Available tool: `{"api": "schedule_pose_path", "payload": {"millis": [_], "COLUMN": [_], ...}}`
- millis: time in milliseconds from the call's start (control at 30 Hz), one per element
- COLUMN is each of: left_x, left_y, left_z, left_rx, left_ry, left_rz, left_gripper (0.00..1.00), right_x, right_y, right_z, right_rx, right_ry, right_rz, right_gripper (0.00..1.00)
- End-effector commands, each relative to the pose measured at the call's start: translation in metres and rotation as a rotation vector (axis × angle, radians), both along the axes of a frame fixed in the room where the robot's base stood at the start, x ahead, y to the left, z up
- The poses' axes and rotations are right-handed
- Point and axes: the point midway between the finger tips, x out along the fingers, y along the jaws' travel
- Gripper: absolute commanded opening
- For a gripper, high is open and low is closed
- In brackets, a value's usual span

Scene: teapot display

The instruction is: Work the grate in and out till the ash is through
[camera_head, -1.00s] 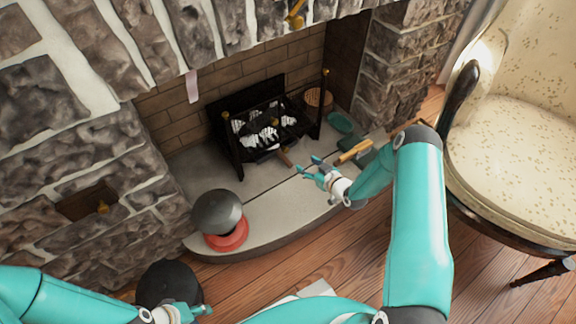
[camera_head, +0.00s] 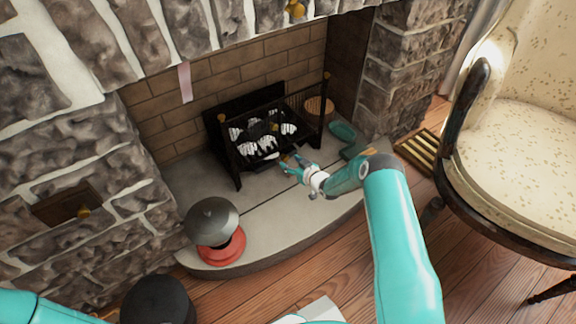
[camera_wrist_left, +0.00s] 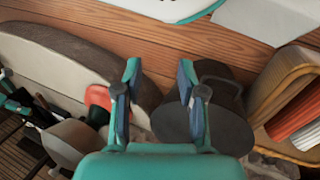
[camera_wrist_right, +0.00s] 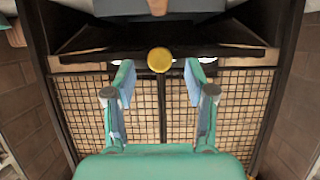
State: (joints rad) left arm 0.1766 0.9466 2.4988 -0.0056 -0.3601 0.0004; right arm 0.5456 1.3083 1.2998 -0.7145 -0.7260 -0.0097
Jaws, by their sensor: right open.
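The black fire grate (camera_head: 243,158) stands in the fireplace with pale, ash-coated lumps (camera_head: 268,145) in it. My right gripper (camera_head: 288,158) is at the grate's front lower edge. In the right wrist view the right gripper (camera_wrist_right: 158,78) is open, with a round brass knob (camera_wrist_right: 159,60) between and just beyond its fingertips. Whether the fingers touch the knob cannot be told. Wire mesh (camera_wrist_right: 140,110) lies behind the fingers. My left gripper (camera_wrist_left: 159,78) is open and empty in the left wrist view, near a dark bucket (camera_wrist_left: 225,125).
A grey dome (camera_head: 212,217) with a red base (camera_head: 222,250) sits on the stone hearth (camera_head: 285,228). The dark bucket also shows in the head view (camera_head: 158,300). Teal items (camera_head: 343,132) lie right of the grate. A cream chair (camera_head: 515,150) stands at the right.

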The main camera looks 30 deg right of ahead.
Motion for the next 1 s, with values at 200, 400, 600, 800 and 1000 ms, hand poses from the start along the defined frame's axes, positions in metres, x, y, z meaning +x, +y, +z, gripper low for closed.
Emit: {"api": "schedule_pose_path", "payload": {"millis": [200, 400, 600, 800, 1000], "left_x": [0.000, 0.000, 0.000, 0.000, 0.000], "left_y": [0.000, 0.000, 0.000, 0.000, 0.000], "left_z": [-0.015, -0.016, -0.016, -0.016, -0.016], "left_rx": [0.000, 0.000, 0.000, 0.000, 0.000], "left_ry": [0.000, 0.000, 0.000, 0.000, 0.000], "left_rz": [0.000, 0.000, 0.000, 0.000, 0.000], "left_gripper": [0.40, 0.40, 0.40, 0.40, 0.40], "right_x": [0.022, 0.027, 0.027, 0.027, 0.027], "right_y": [0.002, 0.003, 0.003, 0.002, 0.002], "right_z": [-0.011, -0.011, -0.011, -0.011, -0.011], "right_rx": [0.000, 0.001, 0.001, 0.000, 0.000], "right_ry": [-0.002, 0.001, 0.001, 0.001, 0.000], "right_rz": [0.001, 0.000, 0.000, 0.000, 0.000], "right_gripper": [0.55, 0.55, 0.54, 0.20, 0.00]}}
